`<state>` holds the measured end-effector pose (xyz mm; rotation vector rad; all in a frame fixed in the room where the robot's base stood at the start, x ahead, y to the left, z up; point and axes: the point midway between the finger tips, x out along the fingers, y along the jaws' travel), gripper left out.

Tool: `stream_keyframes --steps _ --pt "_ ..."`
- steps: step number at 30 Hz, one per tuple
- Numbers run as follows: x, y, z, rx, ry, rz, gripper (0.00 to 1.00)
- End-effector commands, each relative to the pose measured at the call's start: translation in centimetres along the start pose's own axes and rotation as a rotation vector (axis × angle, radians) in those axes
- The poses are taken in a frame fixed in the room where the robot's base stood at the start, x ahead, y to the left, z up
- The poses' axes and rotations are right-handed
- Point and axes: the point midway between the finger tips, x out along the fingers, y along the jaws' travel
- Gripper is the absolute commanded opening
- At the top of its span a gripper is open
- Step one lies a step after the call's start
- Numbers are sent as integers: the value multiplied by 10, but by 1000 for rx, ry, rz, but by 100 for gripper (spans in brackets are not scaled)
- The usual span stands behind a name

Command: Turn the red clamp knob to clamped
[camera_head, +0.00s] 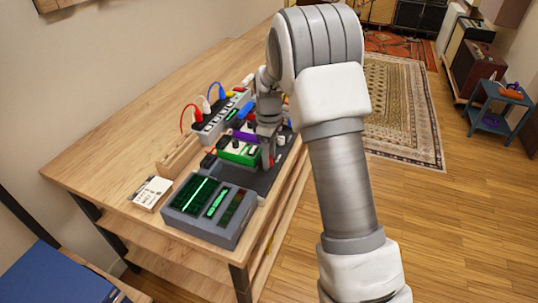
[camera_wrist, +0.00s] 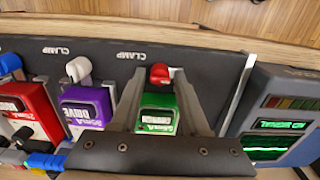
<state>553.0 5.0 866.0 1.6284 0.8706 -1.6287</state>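The red clamp knob (camera_wrist: 160,73) shows in the wrist view on the dark board, just beyond the end of a green pedal (camera_wrist: 157,113) and beside a printed CLAMP label (camera_wrist: 132,56). My gripper (camera_wrist: 159,76) is open, with its two fingers either side of the green pedal and their tips flanking the knob. A gap shows left of the knob; I cannot tell whether the right finger touches it. In the head view my gripper (camera_head: 267,163) points down at the board beside the green pedal (camera_head: 238,152). The knob is mostly hidden there.
A purple pedal (camera_wrist: 86,106) with a white knob (camera_wrist: 79,69) and a red pedal (camera_wrist: 32,110) sit to the left in the wrist view. A grey meter box (camera_head: 210,208) stands at the table's near end. A power strip with cables (camera_head: 218,118) lies behind.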

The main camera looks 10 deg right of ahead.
Motion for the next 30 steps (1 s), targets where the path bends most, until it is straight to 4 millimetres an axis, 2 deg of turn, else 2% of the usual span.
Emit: stream_keyframes --steps 1,6,7,20,30 --pt "0 0 0 0 0 0 34" --pt "0 0 0 0 0 0 3" --pt "0 0 0 0 0 0 0" --pt "-1 0 0 39 0 0 0" --pt "-3 0 0 261 1 1 0"
